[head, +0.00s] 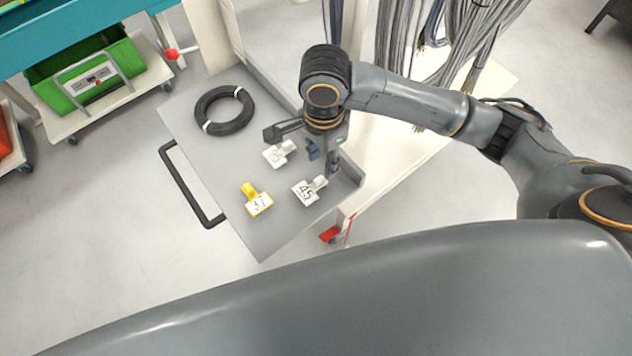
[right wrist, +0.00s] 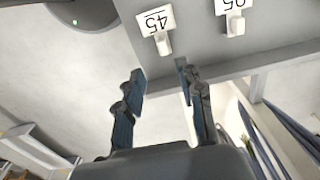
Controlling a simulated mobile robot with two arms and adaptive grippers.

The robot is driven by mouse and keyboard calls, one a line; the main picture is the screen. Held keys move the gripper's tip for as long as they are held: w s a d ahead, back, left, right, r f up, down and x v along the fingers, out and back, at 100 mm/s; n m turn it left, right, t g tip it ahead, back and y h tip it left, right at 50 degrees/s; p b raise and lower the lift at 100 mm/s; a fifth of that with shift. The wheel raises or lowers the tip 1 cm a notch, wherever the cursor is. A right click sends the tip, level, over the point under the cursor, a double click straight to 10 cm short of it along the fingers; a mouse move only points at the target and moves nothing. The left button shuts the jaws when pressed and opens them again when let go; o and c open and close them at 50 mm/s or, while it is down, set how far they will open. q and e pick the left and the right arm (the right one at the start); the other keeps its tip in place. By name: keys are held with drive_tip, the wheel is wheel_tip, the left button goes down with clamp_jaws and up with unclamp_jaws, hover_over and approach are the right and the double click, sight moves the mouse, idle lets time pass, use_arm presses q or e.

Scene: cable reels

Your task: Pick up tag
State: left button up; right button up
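A white tag marked 45 (head: 307,193) lies on the grey cart top (head: 262,240); it also shows upside down in the right wrist view (right wrist: 155,21). A yellow tag marked 37 (head: 258,204) lies to its left. Another white tag (head: 275,156) lies farther back; a white tag with an unclear number shows in the right wrist view (right wrist: 233,8). My right gripper (head: 322,160) hangs over the cart's right side, near the 45 tag and the far white tag. In the right wrist view its fingers (right wrist: 162,72) are apart with nothing between them. My left gripper is out of view.
A black cable coil (head: 198,111) lies at the cart's back left. The cart has a raised right edge and a black handle (head: 188,187) at left. Cables (head: 455,40) hang behind my right arm. A green crate (head: 128,62) stands at the upper left.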

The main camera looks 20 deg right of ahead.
hover_over(318, 179)
drive_tip(key=f, duration=0.4)
drive_tip(key=shift+s+d, duration=0.25)
drive_tip(key=shift+d, duration=0.1)
drive_tip(key=shift+w+a+f, duration=0.1)
drive_tip(key=shift+a+f, duration=0.1)
drive_tip(key=shift+f, duration=1.25)
drive_tip(key=shift+w+a+f, duration=0.1)
drive_tip(key=shift+a+f, duration=0.1)
drive_tip(key=shift+f, duration=1.2)
drive_tip(key=c, duration=0.8)
